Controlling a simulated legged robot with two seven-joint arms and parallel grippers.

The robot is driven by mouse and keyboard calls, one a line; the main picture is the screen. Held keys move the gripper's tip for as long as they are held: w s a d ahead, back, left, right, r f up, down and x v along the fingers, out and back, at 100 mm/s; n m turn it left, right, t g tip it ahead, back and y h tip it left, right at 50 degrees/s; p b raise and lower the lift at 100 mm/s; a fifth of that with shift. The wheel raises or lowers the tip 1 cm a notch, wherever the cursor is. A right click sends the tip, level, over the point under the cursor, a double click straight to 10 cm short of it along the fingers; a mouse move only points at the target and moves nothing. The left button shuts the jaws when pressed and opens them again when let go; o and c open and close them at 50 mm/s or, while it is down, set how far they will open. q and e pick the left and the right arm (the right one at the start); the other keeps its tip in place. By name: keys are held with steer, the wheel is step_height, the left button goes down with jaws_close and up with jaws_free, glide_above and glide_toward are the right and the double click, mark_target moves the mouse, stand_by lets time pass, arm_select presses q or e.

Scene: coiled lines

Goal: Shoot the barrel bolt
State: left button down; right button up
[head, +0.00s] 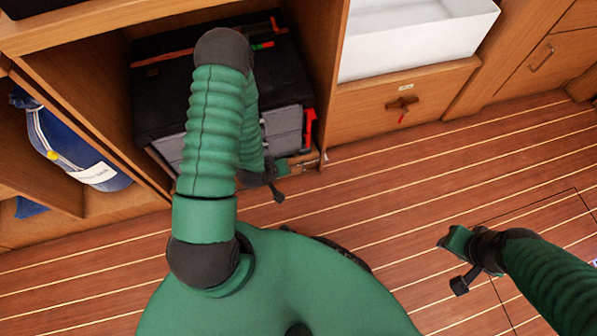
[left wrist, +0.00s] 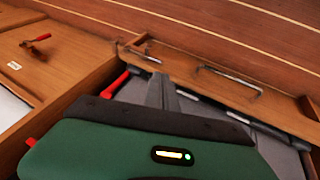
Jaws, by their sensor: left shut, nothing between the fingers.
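A dark brown fitting with a red-tipped lever (head: 403,103) sits on the wooden front below the white basin. It also shows at upper left in the left wrist view (left wrist: 36,46). A bent metal rod (left wrist: 230,80) lies along a wooden board (left wrist: 215,85). I cannot tell for certain which fitting is the barrel bolt. My left gripper (left wrist: 162,90) is shut and empty, its grey fingers near the board. In the head view my left arm partly hides it at the locker's lower edge.
A black-topped grey box (head: 170,95) fills the open locker, with red parts (head: 309,128) at its side. A blue bag (head: 75,150) lies in the left compartment. The white basin (head: 415,40) is above the drawer front. The striped wooden floor (head: 370,180) is clear.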

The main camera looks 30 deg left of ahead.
arm_select(q)
steer(key=shift+r, duration=0.15)
steer(key=w+d+b+x, duration=0.1)
steer(key=d+b+x, duration=0.1)
steer(key=b+x, duration=0.7)
steer(key=x, duration=0.3)
steer(key=shift+w+d, duration=0.2)
steer(key=shift+w, duration=0.3)
steer(key=shift+w+d+r+p, duration=0.1)
steer(key=shift+w+d+p, duration=0.45)
steer(key=shift+w+d, duration=0.5)
steer(key=shift+w, duration=0.15)
